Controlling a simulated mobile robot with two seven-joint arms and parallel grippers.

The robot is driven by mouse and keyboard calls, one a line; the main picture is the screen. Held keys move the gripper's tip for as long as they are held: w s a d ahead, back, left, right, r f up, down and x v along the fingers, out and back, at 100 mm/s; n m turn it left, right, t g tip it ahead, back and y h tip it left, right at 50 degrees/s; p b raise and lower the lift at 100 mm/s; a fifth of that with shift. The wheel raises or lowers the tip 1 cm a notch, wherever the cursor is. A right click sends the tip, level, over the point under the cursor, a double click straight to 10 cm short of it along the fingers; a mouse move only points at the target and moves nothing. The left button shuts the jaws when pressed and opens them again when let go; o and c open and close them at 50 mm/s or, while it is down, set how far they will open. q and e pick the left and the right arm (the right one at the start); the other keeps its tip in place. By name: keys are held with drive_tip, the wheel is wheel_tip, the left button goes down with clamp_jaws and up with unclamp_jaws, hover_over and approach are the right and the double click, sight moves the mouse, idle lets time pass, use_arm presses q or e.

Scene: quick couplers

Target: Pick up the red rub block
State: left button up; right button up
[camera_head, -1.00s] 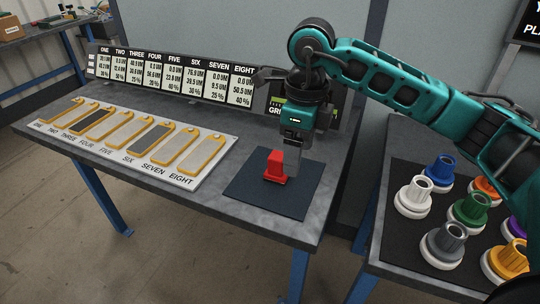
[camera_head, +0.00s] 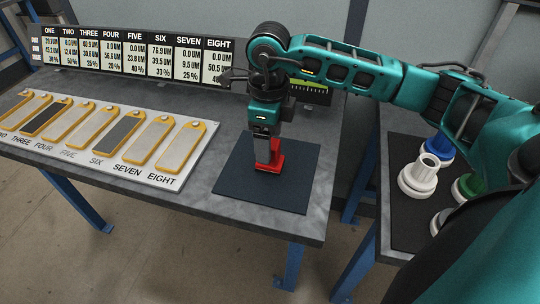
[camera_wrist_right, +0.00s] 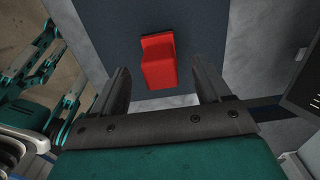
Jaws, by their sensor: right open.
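The red rub block (camera_head: 272,161) stands on a dark square mat (camera_head: 247,182) on the grey bench. My right gripper (camera_head: 262,148) is directly at the block in the head view, pointing down and partly covering its upper part. In the right wrist view the red block (camera_wrist_right: 160,64) shows between and a little beyond the two open fingers (camera_wrist_right: 160,76), with a gap on each side. I cannot tell how far down the fingers reach. My left gripper is not in view.
A white board (camera_head: 168,180) with several yellow-framed plates lies left of the mat. A row of labelled readout panels (camera_head: 130,55) stands behind. On a second table at right, white (camera_head: 419,176), blue and green couplers stand on a dark mat.

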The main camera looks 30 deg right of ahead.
sight(277, 161)
wheel_tip(277, 161, down, 5)
drive_tip(key=shift+d+f, duration=0.1)
drive_tip(key=shift+c, duration=0.2)
drive_tip(key=c, duration=1.1)
